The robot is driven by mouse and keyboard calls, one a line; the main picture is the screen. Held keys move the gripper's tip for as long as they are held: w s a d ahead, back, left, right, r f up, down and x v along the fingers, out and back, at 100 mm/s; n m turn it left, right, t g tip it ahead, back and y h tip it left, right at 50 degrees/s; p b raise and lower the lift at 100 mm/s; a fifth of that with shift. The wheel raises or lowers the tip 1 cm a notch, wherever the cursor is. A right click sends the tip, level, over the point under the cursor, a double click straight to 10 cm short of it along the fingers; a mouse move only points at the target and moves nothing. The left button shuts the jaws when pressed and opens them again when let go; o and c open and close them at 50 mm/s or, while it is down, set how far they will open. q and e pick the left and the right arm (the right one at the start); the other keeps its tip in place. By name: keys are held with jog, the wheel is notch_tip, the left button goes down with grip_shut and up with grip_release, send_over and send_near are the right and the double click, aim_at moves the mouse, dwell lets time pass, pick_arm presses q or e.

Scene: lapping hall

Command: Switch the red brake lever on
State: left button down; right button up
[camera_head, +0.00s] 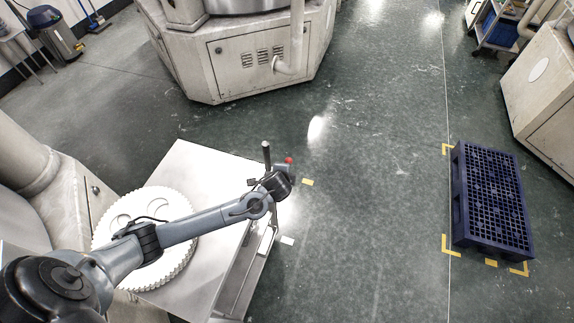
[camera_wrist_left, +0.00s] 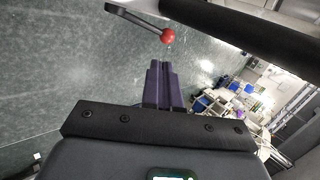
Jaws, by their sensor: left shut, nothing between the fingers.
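The red brake lever shows as a red ball knob (camera_wrist_left: 169,36) on a dark grey arm in the left wrist view, at the upper middle. In the head view only its small red knob (camera_head: 289,160) shows, just past the cart's right edge; the rest is hidden or too small to tell. My left gripper (camera_head: 284,176) is next to the knob. In the left wrist view its purple fingers (camera_wrist_left: 160,80) are together and empty, pointing towards the knob with a gap between. My right gripper is in neither view.
A metal cart (camera_head: 190,163) under my left arm carries a large white toothed ring (camera_head: 178,202). A dark post (camera_head: 266,152) rises beside my gripper. A beige machine (camera_head: 250,60) stands behind, and a blue pallet (camera_head: 490,200) lies at right. Open floor lies between.

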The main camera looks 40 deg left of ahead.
pick_arm(q)
jog(key=b+x, duration=0.3)
jog(key=x, duration=0.8)
jog(key=shift+w+a, duration=0.25)
jog(key=shift+w, duration=0.2)
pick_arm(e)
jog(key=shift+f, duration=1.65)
pick_arm(q)
jog(key=shift+r, duration=0.1)
jog(key=shift+a, duration=0.1)
